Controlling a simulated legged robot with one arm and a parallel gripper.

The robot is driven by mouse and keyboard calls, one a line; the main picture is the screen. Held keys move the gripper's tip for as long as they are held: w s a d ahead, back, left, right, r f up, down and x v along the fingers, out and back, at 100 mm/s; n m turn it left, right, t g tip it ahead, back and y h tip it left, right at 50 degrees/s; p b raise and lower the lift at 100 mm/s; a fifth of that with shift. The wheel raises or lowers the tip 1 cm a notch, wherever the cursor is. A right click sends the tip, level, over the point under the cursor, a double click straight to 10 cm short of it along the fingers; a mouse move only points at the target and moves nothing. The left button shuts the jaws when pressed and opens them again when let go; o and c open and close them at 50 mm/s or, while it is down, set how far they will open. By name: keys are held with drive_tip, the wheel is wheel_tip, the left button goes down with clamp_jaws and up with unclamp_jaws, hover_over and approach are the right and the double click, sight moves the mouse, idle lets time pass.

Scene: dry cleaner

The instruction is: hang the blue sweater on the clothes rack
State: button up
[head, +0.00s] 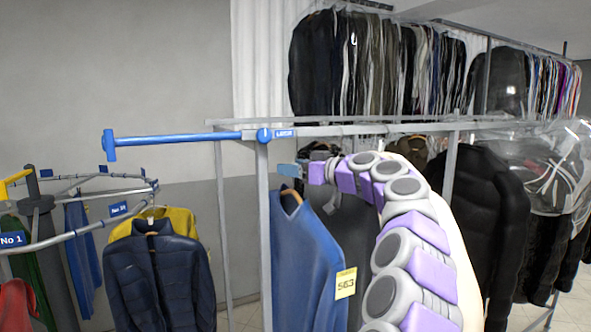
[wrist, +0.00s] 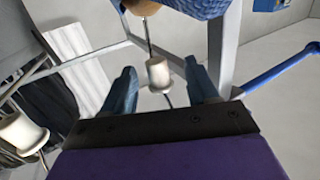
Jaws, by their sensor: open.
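The blue sweater (head: 305,255) hangs upright on a wooden hanger (head: 291,195) at the centre of the head view, with a yellow 563 tag (head: 345,283). Its blue knit (wrist: 197,8) and part of the hanger (wrist: 141,7) show at the top of the wrist view. My gripper (head: 289,170) is just above the hanger. In the wrist view, its blue-grey fingers are apart, with a white spool-like piece (wrist: 157,73) on a thin metal rod between them. I cannot tell what bears the hanger's hook. A metal rack frame (head: 263,190) stands beside the sweater.
A blue bar (head: 180,138) sticks out left from the rack frame. A round rail (head: 85,229) at left carries a dark puffer jacket (head: 160,280), a yellow garment (head: 182,222) and others. Black coats (head: 470,220) and bagged clothes crowd the right. A blank wall fills the upper left.

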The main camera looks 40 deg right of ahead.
drive_tip(key=shift+s, duration=0.15)
drive_tip(key=f+b+v, duration=0.1)
drive_tip(key=v, duration=1.6)
drive_tip(key=shift+d+r+b, duration=0.2)
drive_tip(key=shift+r+b, duration=0.15)
drive_tip(key=shift+r, duration=0.05)
drive_tip(key=s+a+b, duration=0.3)
drive_tip(key=s+b, duration=0.3)
drive_tip(key=s, duration=0.9)
drive_tip(key=shift+s+a, duration=0.3)
drive_tip(key=shift+a, duration=0.1)
